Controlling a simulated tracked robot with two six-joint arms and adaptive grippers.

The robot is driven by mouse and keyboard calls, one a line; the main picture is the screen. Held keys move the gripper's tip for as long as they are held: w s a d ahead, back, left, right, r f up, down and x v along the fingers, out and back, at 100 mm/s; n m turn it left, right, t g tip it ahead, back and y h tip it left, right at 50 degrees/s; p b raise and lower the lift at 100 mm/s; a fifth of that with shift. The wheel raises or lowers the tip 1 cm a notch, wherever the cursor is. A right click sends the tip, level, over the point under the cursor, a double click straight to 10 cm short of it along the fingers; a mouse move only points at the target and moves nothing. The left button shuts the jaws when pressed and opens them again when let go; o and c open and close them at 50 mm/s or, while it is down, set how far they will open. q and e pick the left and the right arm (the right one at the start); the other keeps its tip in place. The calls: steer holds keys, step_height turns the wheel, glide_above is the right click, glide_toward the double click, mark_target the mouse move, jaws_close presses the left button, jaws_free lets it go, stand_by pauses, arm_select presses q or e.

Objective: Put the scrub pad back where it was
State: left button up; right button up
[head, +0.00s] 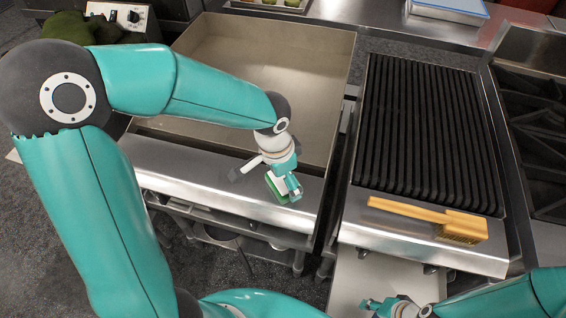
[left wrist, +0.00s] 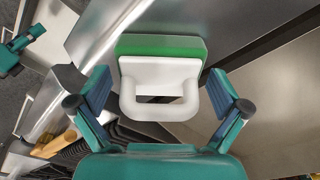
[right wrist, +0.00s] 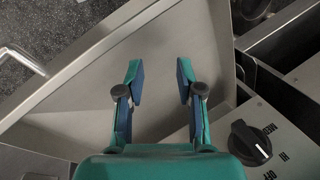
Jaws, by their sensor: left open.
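The scrub pad, green with a white loop handle, appears in the left wrist view (left wrist: 160,47) with its handle between my left gripper's spread fingers. In the head view only a green part of the pad (head: 275,190) shows at the front steel ledge of the griddle. My left gripper (head: 286,188) is over the pad, open, and hides most of it. I cannot tell whether a finger touches the handle. My right gripper (head: 384,304) is low at the bottom of the head view; in the right wrist view (right wrist: 159,68) it is open and empty.
The flat griddle (head: 290,50) is behind my left gripper and bare where visible. A ridged grill (head: 420,130) stands to its right, with a wooden-handled brush (head: 410,209) on its front ledge. A control knob (right wrist: 250,142) is near my right gripper.

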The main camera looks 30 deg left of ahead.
mark_target(278, 182)
arm_select(q)
step_height(278, 182, up, 11)
steer(key=s, duration=0.1)
steer(key=shift+s+a+r, duration=0.15)
steer(key=shift+a+r, duration=0.05)
steer(key=shift+a, duration=0.15)
stand_by(0.3)
